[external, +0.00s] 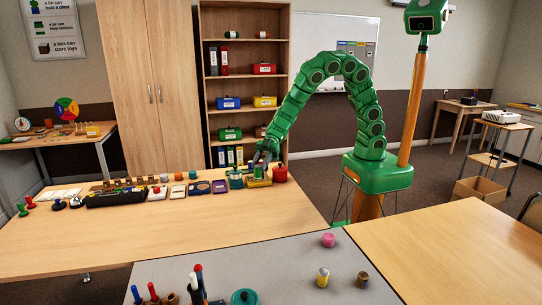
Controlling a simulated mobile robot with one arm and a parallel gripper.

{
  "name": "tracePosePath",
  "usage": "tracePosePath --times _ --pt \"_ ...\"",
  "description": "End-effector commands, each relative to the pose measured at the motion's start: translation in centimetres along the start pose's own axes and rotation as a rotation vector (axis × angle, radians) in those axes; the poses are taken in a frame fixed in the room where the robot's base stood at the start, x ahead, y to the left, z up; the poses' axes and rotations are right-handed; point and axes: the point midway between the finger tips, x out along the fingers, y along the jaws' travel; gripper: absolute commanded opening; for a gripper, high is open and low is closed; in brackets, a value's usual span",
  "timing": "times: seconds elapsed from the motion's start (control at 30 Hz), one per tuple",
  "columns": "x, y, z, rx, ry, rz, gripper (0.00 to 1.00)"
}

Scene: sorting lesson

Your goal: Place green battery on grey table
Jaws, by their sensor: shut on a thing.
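My gripper (260,163) is at the back right of the wooden table, pointing down among the items in the row there. It is shut on a small green thing (257,172), which looks like the green battery, though it is small and partly covered by the fingers. The green thing is at or just above a low yellow container (259,183); I cannot tell whether they touch. The grey table (284,263) is in the foreground, with bare surface in its middle.
On the grey table are a pink cylinder (328,240), a yellow and white cylinder (323,277), a brown pot (362,280), a green lidded item (244,297) and upright markers (198,283). A red pot (280,174) and a teal pot (236,179) flank my gripper closely.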

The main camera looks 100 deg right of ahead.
Motion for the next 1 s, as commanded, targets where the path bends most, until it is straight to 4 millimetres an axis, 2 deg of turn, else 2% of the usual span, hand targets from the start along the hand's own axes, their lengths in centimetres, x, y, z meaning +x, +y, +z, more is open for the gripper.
tracePosePath --times 0.03,0.3,0.5,0.6,0.8,1.0 --pt "1.0 -1.8 -0.5 -0.014 -0.002 -0.032 0.00" --pt "5.2 -10.6 -2.5 -0.074 -0.016 -0.191 0.00" --pt "7.3 -16.8 -3.4 -0.113 -0.029 -0.295 0.00" --pt "7.9 -19.1 -3.7 -0.127 -0.033 -0.334 0.00" --pt "8.8 -23.1 -4.1 -0.151 -0.041 -0.400 0.00" --pt "9.7 -22.8 -1.6 -0.145 -0.042 -0.393 0.00"
